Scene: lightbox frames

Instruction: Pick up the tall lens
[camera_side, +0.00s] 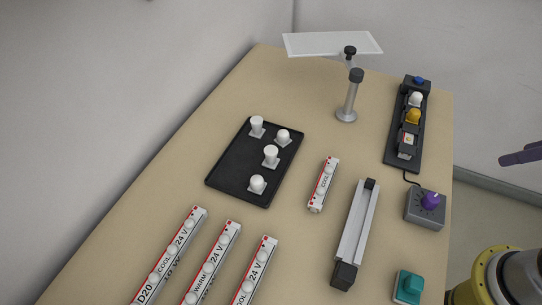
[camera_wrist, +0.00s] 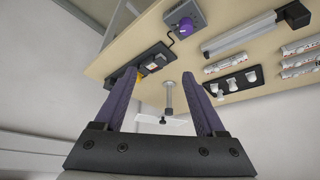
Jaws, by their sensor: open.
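Several small white lenses sit on a black tray (camera_side: 228,180) in the side view. The tray also shows in the wrist view (camera_wrist: 243,94), too small to tell the lens shapes apart surely. My gripper (camera_wrist: 158,74) has two purple fingers spread wide with nothing between them. In the side view only part of my purple fingers (camera_side: 520,155) shows at the right edge, well away from the tray.
A stand (camera_side: 350,100) holds a clear plate (camera_side: 332,44) behind the tray. A black strip of coloured parts (camera_side: 389,150), a purple-knob box (camera_side: 425,208), a silver rail (camera_side: 354,235) and a teal button (camera_side: 408,287) lie rightward. Labelled light bars (camera_side: 211,262) lie in front.

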